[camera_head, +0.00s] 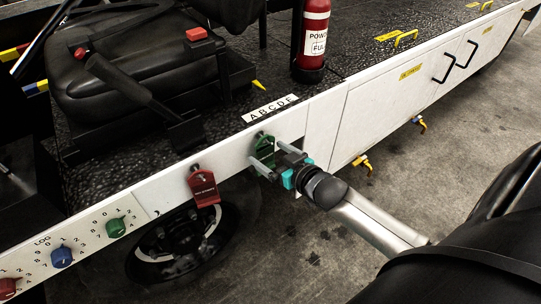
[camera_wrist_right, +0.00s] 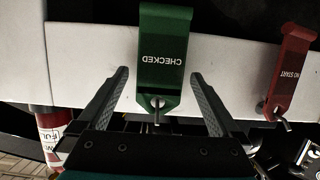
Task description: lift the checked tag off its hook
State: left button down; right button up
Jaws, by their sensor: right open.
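The green checked tag (camera_head: 264,147) hangs on a hook on the white side panel of the loader, below the lettered strip. In the right wrist view the tag (camera_wrist_right: 163,55) shows the word CHECKED upside down, with the metal hook (camera_wrist_right: 156,112) through its narrow end. My right gripper (camera_head: 268,165) is at the tag; its open fingers (camera_wrist_right: 158,88) stand one on each side of it, with gaps visible between fingers and tag. My left gripper is not in view.
A red NO START tag (camera_head: 203,187) hangs on its own hook to the left. Knobs in green (camera_head: 116,228), blue (camera_head: 62,257) and red sit further left. A fire extinguisher (camera_head: 313,40) stands on the deck above.

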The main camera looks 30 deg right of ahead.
aim_at(266, 150)
jog(key=shift+c, duration=0.4)
jog(key=c, duration=1.2)
jog(key=shift+r+p, duration=0.4)
jog(key=shift+p, duration=0.3)
jog(key=shift+s, duration=0.1)
jog(key=shift+s+r+p, duration=0.2)
jog(key=shift+s+p, duration=0.5)
jog(key=shift+p, duration=0.1)
jog(key=shift+p+v, duration=1)
jog(key=shift+v, duration=0.05)
jog(key=shift+s+d+r, duration=0.1)
jog(key=shift+r, duration=0.05)
jog(key=shift+s, duration=0.1)
